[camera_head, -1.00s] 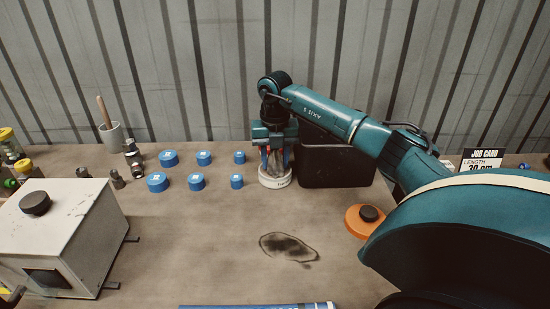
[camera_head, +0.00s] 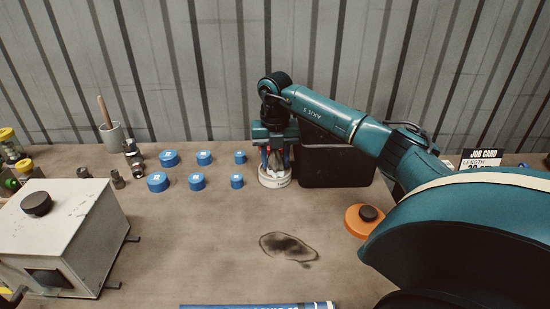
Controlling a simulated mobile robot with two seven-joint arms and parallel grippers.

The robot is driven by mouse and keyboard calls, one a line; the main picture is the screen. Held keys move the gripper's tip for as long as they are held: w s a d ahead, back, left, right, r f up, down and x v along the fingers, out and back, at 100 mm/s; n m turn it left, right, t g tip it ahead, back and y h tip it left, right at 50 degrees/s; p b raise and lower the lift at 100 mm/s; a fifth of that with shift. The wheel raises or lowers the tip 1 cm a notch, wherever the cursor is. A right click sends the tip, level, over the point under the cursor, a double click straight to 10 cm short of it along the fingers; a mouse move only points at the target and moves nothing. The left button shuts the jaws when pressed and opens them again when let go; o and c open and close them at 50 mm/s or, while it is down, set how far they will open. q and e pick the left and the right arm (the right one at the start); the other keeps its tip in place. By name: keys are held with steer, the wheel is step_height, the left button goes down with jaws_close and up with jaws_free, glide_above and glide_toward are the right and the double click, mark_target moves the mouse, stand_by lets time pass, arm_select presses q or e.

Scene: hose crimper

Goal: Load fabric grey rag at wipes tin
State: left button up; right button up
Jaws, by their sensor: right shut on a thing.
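The wipes tin (camera_head: 274,182) is a short white round tin with dark lettering, standing on the bench at the centre back. My right gripper (camera_head: 275,162) points down right over its mouth, with the fingertips at or just inside the rim. It is shut on a small greyish bit of cloth, seemingly the grey rag (camera_head: 275,158), between its fingers. Most of the rag is hidden by the fingers and the tin, so I cannot tell how far it is inside. My left gripper is not in view.
A black bin (camera_head: 335,166) stands just right of the tin. Several blue caps (camera_head: 196,181) lie to the left. A grey-white box (camera_head: 68,231) with a black knob is at the left. An orange disc (camera_head: 361,222) lies near my right arm. The middle bench around a dark stain (camera_head: 288,246) is clear.

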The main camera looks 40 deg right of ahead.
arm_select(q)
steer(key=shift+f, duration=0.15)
arm_select(e)
steer(key=shift+f, duration=0.15)
steer(key=shift+r+p, duration=1)
steer(key=shift+r, duration=0.15)
steer(key=shift+r+p, duration=0.6)
steer(key=shift+r, duration=0.1)
step_height(320, 180, up, 2)
steer(key=shift+p, duration=0.9)
steer(key=shift+r, duration=0.35)
steer(key=shift+r+p, duration=0.4)
steer(key=shift+p, duration=0.2)
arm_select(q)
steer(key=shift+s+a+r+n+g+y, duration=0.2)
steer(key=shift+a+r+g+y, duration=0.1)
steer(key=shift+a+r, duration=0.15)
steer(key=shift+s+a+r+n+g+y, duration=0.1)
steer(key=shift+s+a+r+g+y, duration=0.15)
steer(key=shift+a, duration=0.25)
